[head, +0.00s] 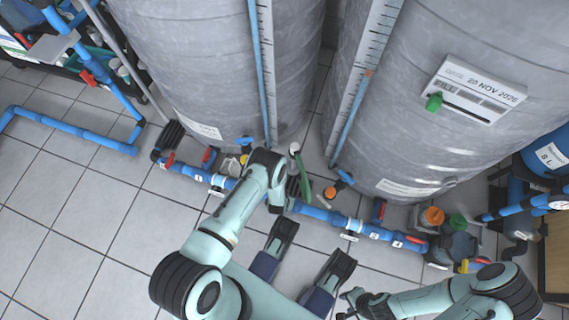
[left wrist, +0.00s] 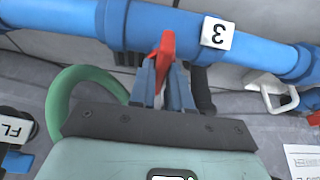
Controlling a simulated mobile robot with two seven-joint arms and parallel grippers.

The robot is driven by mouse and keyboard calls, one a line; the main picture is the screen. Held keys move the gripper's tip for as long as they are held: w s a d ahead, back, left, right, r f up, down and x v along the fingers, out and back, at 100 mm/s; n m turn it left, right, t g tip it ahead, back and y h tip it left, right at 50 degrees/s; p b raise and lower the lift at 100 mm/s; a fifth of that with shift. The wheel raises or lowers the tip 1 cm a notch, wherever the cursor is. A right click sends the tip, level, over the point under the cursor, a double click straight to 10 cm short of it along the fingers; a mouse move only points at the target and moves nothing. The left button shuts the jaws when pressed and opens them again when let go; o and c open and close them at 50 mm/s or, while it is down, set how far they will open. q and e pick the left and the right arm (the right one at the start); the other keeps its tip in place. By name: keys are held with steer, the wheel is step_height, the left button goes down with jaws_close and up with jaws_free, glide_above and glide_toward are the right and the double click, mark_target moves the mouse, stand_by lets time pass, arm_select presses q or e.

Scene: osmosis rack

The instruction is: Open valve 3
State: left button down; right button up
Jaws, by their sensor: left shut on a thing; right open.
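In the left wrist view, a red valve handle (left wrist: 164,47) stands on a blue pipe (left wrist: 215,32) beside a white label with an upside-down 3 (left wrist: 217,34). My left gripper (left wrist: 161,84) is shut on this red handle, with a blue finger on each side of it. In the head view the left forearm reaches down to the pipe run, and its fingers and the held handle are hidden behind the wrist. My right gripper (head: 357,304) is open and empty at the bottom of the head view, well short of the pipe.
Two large grey tanks (head: 200,70) (head: 440,110) stand behind the pipe run. Other red handles (head: 168,160) (head: 416,239) sit along it. A green hose (left wrist: 62,105) curves left of the left gripper. White pipe clamps (left wrist: 272,95) stick out nearby. The tiled floor (head: 85,215) at left is clear.

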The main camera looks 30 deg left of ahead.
arm_select(q)
steer(key=shift+n, duration=0.3)
steer(key=n, duration=0.1)
steer(key=n+y, duration=0.1)
steer(key=n, duration=0.1)
steer(key=shift+w+d+n+y, duration=0.1)
steer(key=shift+d+n+y, duration=0.05)
steer(key=shift+n+y, duration=0.15)
steer(key=n, duration=0.2)
steer(key=n+g+y, duration=0.1)
steer(key=n, duration=0.1)
steer(key=shift+w+d+n+g, duration=0.1)
steer(key=shift+n+g, duration=0.2)
steer(key=n+g, duration=0.1)
steer(key=n, duration=0.3)
steer(key=shift+w+g+y, duration=0.1)
steer(key=shift+g+y, duration=0.3)
steer(key=shift+w+n+g, duration=0.1)
steer(key=shift+n+g, duration=0.8)
steer(key=shift+n, duration=1.6)
steer(key=c, duration=1.1)
jaws_free()
steer(key=shift+c, duration=0.2)
